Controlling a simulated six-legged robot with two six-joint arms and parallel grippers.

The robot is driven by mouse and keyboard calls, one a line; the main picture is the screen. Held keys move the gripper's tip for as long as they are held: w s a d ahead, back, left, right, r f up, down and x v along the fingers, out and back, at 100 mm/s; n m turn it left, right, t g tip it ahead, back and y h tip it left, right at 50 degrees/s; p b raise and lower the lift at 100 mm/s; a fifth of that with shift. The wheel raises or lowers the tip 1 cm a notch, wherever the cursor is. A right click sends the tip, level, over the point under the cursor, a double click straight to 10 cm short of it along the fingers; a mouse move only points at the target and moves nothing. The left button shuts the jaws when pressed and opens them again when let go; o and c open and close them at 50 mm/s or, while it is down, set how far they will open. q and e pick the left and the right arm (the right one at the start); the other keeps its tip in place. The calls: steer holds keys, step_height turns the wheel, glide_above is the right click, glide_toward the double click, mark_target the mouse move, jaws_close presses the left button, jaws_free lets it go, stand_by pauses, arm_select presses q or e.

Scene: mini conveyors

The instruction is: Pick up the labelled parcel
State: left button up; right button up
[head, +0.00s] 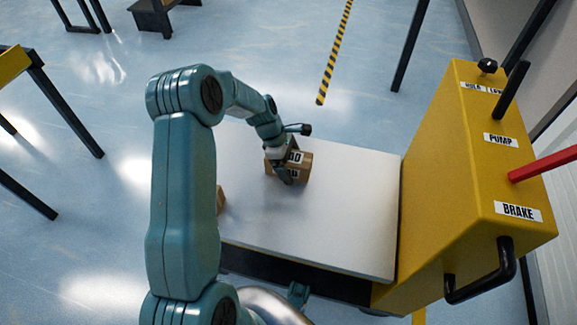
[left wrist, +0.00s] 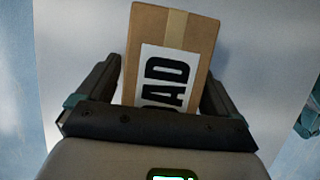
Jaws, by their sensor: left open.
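The labelled parcel (head: 303,170) is a small brown box with a white label and black letters. It sits on the white top (head: 345,235) of a low platform. In the left wrist view the parcel (left wrist: 190,30) shows a tape strip and a label with the letters "AD". My left gripper (head: 285,172) is at the parcel, with its fingers open on either side of it in the left wrist view (left wrist: 165,92). Whether the fingers touch the box cannot be told.
Another brown box (head: 220,200) is partly hidden behind my left arm on the platform. A yellow housing (head: 465,190) with levers, a black handle and "PUMP" and "BRAKE" labels stands at the platform's right end. The platform's front right is clear.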

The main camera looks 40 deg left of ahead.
arm_select(q)
steer(key=shift+r, duration=0.1)
stand_by(0.4)
steer(key=shift+c, duration=1.2)
steer(key=c, duration=1)
steer(key=shift+c, duration=0.2)
